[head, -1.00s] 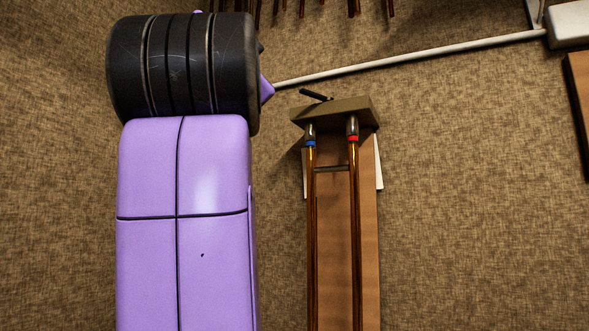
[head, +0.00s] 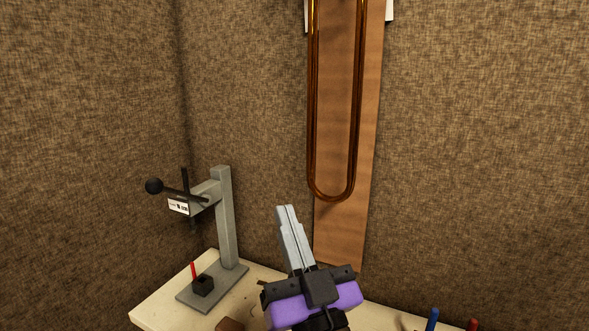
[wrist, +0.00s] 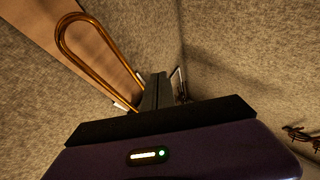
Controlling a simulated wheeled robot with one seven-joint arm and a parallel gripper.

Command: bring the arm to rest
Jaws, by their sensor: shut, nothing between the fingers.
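My gripper (head: 287,210) is in the lower middle of the head view, its two grey fingers together and pointing up, with nothing between them. Its purple and black body is below the fingers. In the wrist view the shut fingers (wrist: 157,80) point away from the camera. A brass U-shaped slide (head: 333,190) hangs against a wooden board (head: 340,235) on the wall, above and to the right of my fingertips in the head view. The slide's bend also shows in the wrist view (wrist: 75,22). My gripper appears apart from the slide.
A grey lever press (head: 226,215) stands on a pale bench (head: 160,310) to the left. A small black block (head: 203,286) with a red pin sits on its base. A blue handle (head: 432,319) and a red one (head: 473,325) show at the bottom right. The wall right of the board is bare.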

